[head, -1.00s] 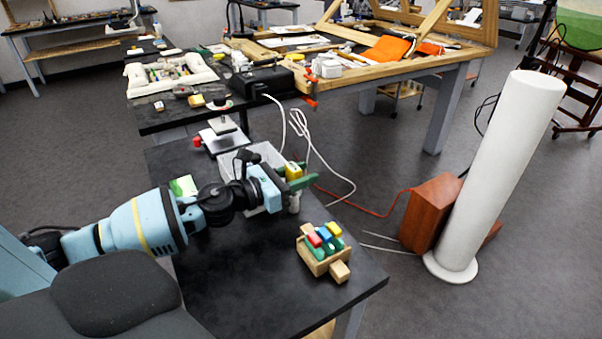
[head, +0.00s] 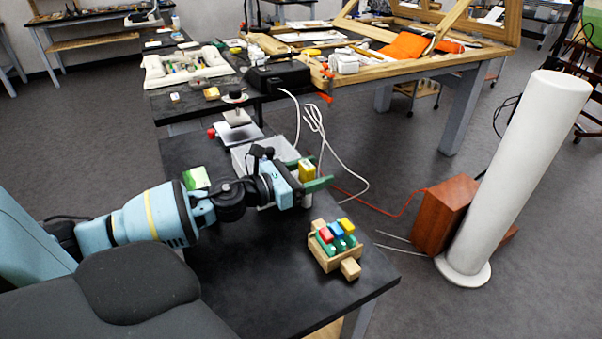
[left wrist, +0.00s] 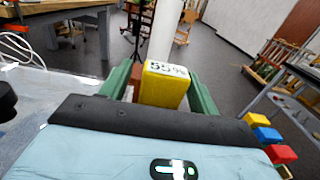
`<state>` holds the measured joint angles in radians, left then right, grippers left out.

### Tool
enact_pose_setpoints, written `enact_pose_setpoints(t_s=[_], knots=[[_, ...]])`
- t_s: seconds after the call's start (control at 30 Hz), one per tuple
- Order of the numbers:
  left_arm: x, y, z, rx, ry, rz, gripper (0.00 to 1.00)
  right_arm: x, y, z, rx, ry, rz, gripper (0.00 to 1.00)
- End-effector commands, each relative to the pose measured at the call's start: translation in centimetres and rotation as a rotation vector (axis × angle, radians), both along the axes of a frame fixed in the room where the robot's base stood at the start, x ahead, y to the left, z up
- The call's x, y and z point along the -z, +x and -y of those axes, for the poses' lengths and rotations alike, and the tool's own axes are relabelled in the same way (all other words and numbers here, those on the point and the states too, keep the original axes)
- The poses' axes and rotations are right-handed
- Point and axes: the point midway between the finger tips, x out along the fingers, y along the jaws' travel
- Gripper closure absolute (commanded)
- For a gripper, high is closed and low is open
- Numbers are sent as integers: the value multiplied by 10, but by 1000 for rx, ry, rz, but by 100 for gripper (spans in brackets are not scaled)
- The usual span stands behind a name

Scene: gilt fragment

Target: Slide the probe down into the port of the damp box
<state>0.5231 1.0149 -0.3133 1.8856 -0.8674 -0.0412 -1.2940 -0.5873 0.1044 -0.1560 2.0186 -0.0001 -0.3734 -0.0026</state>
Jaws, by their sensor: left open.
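The probe's yellow head (head: 306,171) stands between the green fingers of my left gripper (head: 313,176). In the left wrist view the yellow head (left wrist: 164,85) reads "55%" and has a finger of the left gripper (left wrist: 160,92) on each side. The jaws are open around it. A short white part (head: 307,199) shows below the fingers; I cannot tell whether it is the probe's shaft or the port. The pale grey damp box (head: 250,158) is partly hidden behind my left wrist. My right gripper is not in view.
A wooden rack (head: 325,262) with red, blue and yellow-topped pieces stands near the dark table's right corner. A green-and-white block (head: 196,178) lies behind my left arm. A scale-like device with a red knob (head: 211,133) is farther back. White cables (head: 318,130) hang behind the box.

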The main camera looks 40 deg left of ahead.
Motion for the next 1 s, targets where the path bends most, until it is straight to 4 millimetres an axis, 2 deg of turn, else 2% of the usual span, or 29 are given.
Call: enact_pose_setpoints(t_s=[0.27, 0.6, 1.0], knots=[[4, -24, -9, 2, 3, -6, 39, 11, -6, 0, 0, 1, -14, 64], [3, -53, -21, 1, -3, -4, 39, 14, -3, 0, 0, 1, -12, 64], [0, -69, -28, 1, 0, -1, 39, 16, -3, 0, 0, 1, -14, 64]])
